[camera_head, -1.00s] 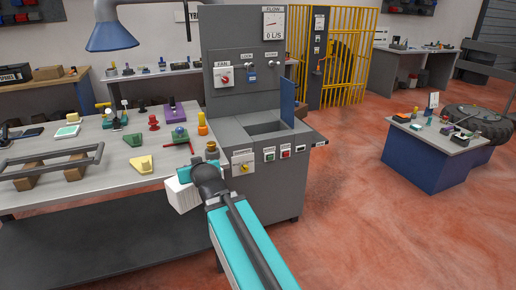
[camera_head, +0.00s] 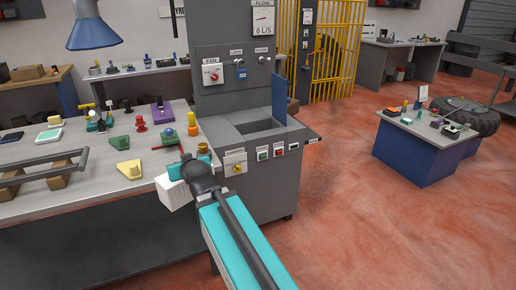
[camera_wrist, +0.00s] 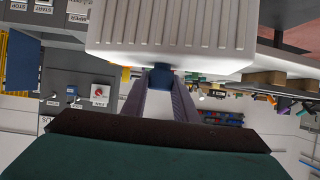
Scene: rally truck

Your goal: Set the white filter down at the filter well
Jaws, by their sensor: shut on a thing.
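The white filter (camera_head: 173,194), a ribbed block, hangs in front of the workbench's front edge, left of the grey machine. It also fills the top of the wrist view (camera_wrist: 172,28). My gripper (camera_wrist: 160,88) is shut on the filter; its two fingers reach up to the filter's edge in the wrist view. In the head view my own arm hides part of the grip. The filter well (camera_head: 257,126) is a rectangular opening in the top of the grey machine, to the right of and beyond the filter. A blue lid (camera_head: 279,100) stands upright at its right side.
The workbench (camera_head: 95,195) at left holds a yellow wedge (camera_head: 129,169), a grey rail (camera_head: 40,172) and several small parts. The machine's front has a yellow knob (camera_head: 236,168) and buttons. A blue-sided table (camera_head: 415,160) stands at right, with open red floor between.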

